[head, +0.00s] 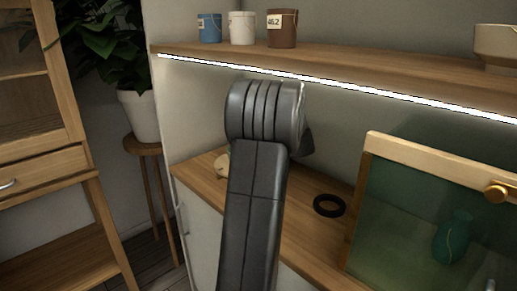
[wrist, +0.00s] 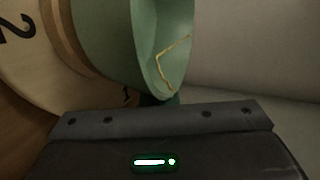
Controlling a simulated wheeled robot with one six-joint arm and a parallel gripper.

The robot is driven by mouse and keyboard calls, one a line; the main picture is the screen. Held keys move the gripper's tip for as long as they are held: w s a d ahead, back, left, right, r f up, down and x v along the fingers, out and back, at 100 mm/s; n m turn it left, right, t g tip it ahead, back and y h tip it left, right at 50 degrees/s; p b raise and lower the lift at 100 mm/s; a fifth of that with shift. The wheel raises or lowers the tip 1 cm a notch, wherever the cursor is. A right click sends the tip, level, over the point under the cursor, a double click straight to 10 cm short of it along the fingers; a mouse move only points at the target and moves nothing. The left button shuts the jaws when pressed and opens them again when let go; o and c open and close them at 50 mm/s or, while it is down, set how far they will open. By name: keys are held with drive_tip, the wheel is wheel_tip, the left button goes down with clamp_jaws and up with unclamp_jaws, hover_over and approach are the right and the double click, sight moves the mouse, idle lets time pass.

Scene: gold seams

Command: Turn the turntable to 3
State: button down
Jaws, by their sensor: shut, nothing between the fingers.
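In the wrist view, the turntable (wrist: 22,62) is a pale disc at the left with a dark "2" near the upper left. Another dark mark, partly hidden, shows lower down by the vessel. A green vessel (wrist: 115,35) with a gold seam stands at the turntable and covers much of it. My gripper (wrist: 160,99) is shut and empty, close under the vessel; I cannot tell whether it touches. A pale edge, perhaps the turntable (head: 221,167), shows just left of my arm.
A black ring (head: 328,205) lies on the wooden counter (head: 300,235) right of my arm. A glass-fronted case (head: 400,210) with a teal vase (head: 453,237) stands further right. Above, a lit shelf (head: 350,68) holds blue, white and brown pots and a bowl.

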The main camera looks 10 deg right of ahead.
idle(0.3)
drive_tip(key=shift+w+a, duration=0.6)
drive_tip(key=shift+d, duration=0.1)
